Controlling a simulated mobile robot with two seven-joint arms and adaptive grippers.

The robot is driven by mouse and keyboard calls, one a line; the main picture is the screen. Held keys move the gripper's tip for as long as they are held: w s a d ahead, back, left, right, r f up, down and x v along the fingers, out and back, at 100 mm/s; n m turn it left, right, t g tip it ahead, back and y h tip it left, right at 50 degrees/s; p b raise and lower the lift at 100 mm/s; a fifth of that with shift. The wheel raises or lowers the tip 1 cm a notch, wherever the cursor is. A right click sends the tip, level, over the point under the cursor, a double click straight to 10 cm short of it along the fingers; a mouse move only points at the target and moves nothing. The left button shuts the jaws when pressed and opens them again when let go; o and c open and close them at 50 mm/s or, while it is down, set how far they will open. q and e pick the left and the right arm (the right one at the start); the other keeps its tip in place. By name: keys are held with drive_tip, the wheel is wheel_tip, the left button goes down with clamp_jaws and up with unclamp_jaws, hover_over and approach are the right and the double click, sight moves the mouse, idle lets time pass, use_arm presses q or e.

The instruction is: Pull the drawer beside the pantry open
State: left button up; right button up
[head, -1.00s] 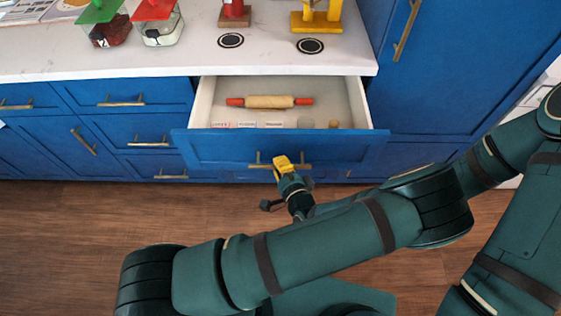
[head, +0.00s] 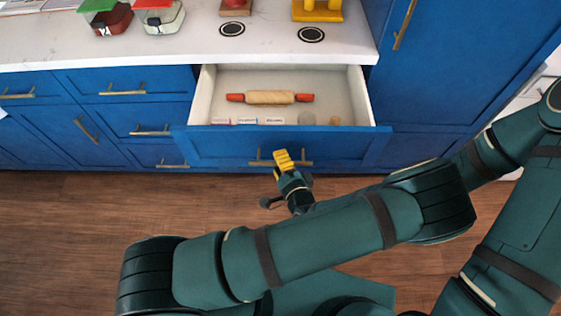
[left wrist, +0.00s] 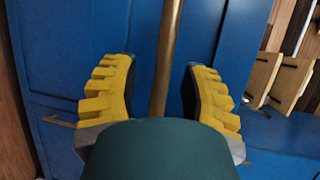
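The drawer (head: 230,146) beside the tall blue pantry cabinet (head: 455,75) stands well open in the head view. A rolling pin with red ends (head: 270,97) lies inside it. My left gripper (head: 282,157) is at the brass drawer handle (head: 303,164). In the left wrist view the handle (left wrist: 168,45) runs between the yellow fingers of my left gripper (left wrist: 160,85). The fingers are apart, with a clear gap on the left side of the bar and a narrower one on the right. My right gripper is not in view.
The white counter (head: 150,45) above holds lidded jars (head: 160,17) and a yellow stand (head: 318,12). Other blue drawers (head: 125,85) to the left are shut. The wooden floor (head: 90,215) in front of the cabinets is clear apart from my arm.

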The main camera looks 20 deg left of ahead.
use_arm(q)
drive_tip(key=shift+d, duration=0.1)
drive_tip(key=shift+r, duration=0.5)
drive_tip(key=o, duration=0.4)
wheel_tip(320, 180, up, 6)
drive_tip(key=shift+w+f, duration=0.1)
drive_tip(key=shift+f, duration=0.05)
wheel_tip(320, 180, up, 2)
drive_tip(key=shift+r, duration=0.15)
drive_tip(key=c, duration=0.4)
drive_tip(key=shift+r, duration=0.55)
